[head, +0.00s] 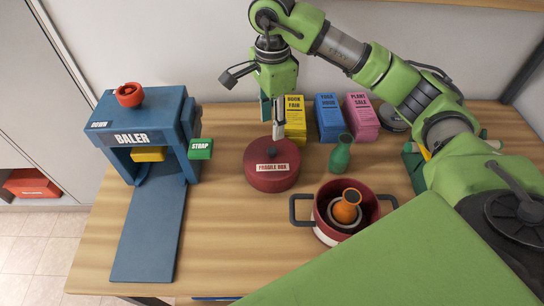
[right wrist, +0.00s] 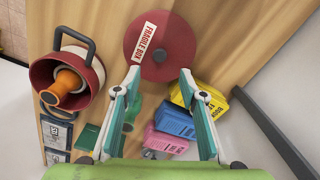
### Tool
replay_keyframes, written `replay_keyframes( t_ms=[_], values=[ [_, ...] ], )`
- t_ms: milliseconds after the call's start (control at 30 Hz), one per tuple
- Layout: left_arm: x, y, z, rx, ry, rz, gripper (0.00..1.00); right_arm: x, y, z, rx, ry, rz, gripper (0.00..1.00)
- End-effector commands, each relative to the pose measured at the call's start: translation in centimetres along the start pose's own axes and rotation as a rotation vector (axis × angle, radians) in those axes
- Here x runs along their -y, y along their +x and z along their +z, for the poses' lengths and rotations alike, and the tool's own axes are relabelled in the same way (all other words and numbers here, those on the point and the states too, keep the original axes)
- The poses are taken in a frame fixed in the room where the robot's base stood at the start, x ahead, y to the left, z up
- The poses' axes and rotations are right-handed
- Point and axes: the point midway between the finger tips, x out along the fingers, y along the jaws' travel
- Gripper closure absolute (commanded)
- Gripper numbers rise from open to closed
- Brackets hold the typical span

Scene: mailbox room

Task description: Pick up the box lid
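The box lid (head: 271,178) is a round dark red lid with a small dark knob on top and a white "FRAGILE BOX" label, on the wooden table. It also shows in the right wrist view (right wrist: 180,35), just beyond the fingertips. My right gripper (head: 272,128) points down above the lid, close to its knob. In the right wrist view its two fingers (right wrist: 159,74) are spread apart with nothing between them, and the knob lies ahead of the gap. An open red box with dark handles (head: 321,216) holds an orange vase (head: 347,206). My left gripper is not in view.
A blue baler (head: 150,120) with a green strap tag (head: 200,149) stands at the left. Yellow (head: 295,120), blue (head: 328,118) and pink (head: 362,117) flyer stacks stand behind the lid. A green bottle (head: 341,153) stands right of it. Table in front of the lid is clear.

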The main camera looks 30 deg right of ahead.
Motion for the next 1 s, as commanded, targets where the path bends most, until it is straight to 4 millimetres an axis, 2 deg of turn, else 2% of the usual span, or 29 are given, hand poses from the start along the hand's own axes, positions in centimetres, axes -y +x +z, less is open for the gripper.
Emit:
replay_keyframes(
  t_ms=[100, 200, 433, 600, 700, 1000],
  values=[
    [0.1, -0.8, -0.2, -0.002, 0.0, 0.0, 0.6, -0.1, 2.1, -0.1, -0.001, 0.0, 0.005, 0.62],
    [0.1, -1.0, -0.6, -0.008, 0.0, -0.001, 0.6, -0.1, 3.4, -0.1, -0.001, 0.001, 0.002, 0.62],
    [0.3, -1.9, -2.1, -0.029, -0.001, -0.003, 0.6, -0.2, 4.9, 0.0, -0.001, 0.001, 0.003, 0.62],
    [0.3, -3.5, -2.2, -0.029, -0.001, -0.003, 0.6, -0.5, 7.3, 0.1, -0.001, 0.0, 0.006, 0.62],
    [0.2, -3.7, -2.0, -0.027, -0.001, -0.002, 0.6, -0.4, 8.6, 0.1, -0.001, 0.001, 0.003, 0.62],
    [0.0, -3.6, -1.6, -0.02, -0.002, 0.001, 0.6, -0.3, 9.4, 0.1, -0.001, 0.0, -0.002, 0.62]
  ],
)
